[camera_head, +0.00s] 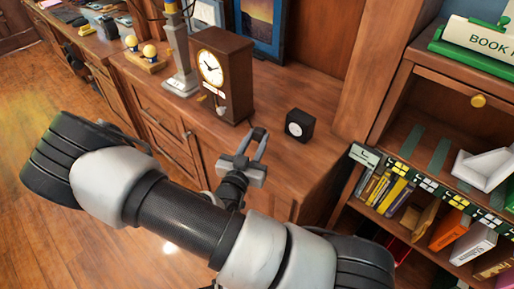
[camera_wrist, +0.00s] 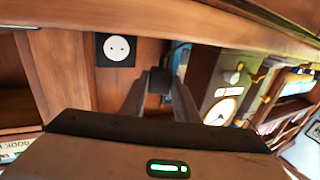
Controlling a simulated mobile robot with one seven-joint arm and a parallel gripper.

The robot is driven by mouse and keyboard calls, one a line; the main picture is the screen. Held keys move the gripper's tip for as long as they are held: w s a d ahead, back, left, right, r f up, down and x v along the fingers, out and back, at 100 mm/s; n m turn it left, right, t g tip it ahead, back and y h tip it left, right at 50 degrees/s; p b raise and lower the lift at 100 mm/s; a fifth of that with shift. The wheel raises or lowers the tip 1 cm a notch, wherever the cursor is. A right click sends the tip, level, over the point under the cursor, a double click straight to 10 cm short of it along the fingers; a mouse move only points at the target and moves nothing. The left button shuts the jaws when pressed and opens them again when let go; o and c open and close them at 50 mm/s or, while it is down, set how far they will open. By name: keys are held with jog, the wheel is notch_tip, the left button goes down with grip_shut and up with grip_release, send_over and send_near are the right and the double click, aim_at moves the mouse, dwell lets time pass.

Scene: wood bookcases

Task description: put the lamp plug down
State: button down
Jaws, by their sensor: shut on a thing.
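My gripper (camera_head: 258,135) is over the wooden cabinet top (camera_head: 275,87), in front of the clock and left of a small black box. In the wrist view my gripper (camera_wrist: 159,82) is shut on a small dark block, the lamp plug (camera_wrist: 159,80), held between the fingertips.
A wooden clock (camera_head: 222,75) stands close behind my gripper. A grey pillar-like stand (camera_head: 179,55), perhaps the lamp, is left of it. A bookshelf (camera_head: 390,155) with books is at the right. The cabinet top between clock and socket is bare.

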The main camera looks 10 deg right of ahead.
notch_tip(320, 180, down, 3)
jog(key=shift+f+b, duration=0.15)
jog(key=shift+b, duration=0.2)
jog(key=shift+f+b, duration=0.65)
jog(key=shift+b, duration=0.05)
jog(key=c, duration=1.4)
grip_release()
jog(key=shift+r, duration=0.1)
